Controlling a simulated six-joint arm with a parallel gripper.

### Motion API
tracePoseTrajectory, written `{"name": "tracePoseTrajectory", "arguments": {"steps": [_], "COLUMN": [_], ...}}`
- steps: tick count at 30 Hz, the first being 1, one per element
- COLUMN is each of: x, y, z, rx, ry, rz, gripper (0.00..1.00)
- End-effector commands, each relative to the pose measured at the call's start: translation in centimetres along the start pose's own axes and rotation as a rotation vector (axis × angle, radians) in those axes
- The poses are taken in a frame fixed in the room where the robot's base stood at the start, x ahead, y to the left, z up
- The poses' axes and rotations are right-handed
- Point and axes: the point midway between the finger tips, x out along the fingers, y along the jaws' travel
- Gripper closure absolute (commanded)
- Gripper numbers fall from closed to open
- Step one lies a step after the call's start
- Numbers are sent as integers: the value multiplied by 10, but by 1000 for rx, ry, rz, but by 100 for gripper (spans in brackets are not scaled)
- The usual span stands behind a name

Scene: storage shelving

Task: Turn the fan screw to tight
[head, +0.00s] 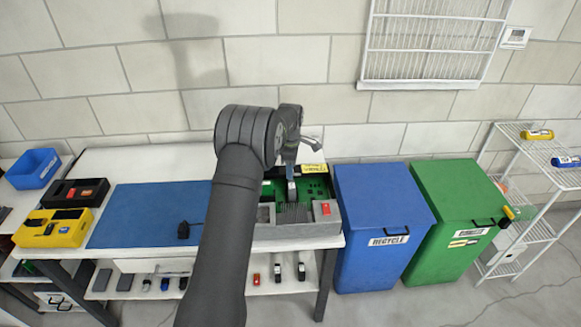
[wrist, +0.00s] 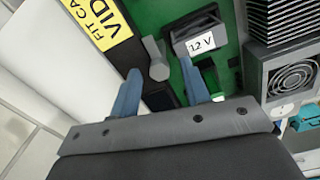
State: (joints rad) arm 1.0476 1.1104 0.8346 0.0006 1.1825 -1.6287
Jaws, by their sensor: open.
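The fan (wrist: 293,80) sits in a grey square housing at the right of the wrist view, beside black heatsink fins (wrist: 280,20). My gripper (wrist: 158,68) is open, its two blue fingers apart over the circuit board. A small grey part with a rounded end (wrist: 157,62) shows between the fingers; I cannot tell whether it is the fan screw or whether the fingers touch it. In the head view my gripper (head: 291,188) points down over the green board (head: 316,183) in the grey case at the bench's right end.
A block marked 12 V (wrist: 195,40) and a yellow label strip (wrist: 95,20) are close to the fingers. A blue recycle bin (head: 380,215) and a green bin (head: 450,215) stand right of the bench. The blue mat (head: 145,215) is mostly clear.

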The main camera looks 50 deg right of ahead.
Motion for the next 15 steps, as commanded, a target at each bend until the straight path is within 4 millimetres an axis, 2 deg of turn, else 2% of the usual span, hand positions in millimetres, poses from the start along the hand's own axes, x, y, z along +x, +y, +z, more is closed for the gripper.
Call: {"name": "tracePoseTrajectory", "arguments": {"steps": [1,6,8,15], "x": [0,0,0,0], "y": [0,0,0,0], "z": [0,0,0,0], "rx": [0,0,0,14], "ry": [0,0,0,0], "rz": [0,0,0,0], "gripper": [58,91,100,100]}}
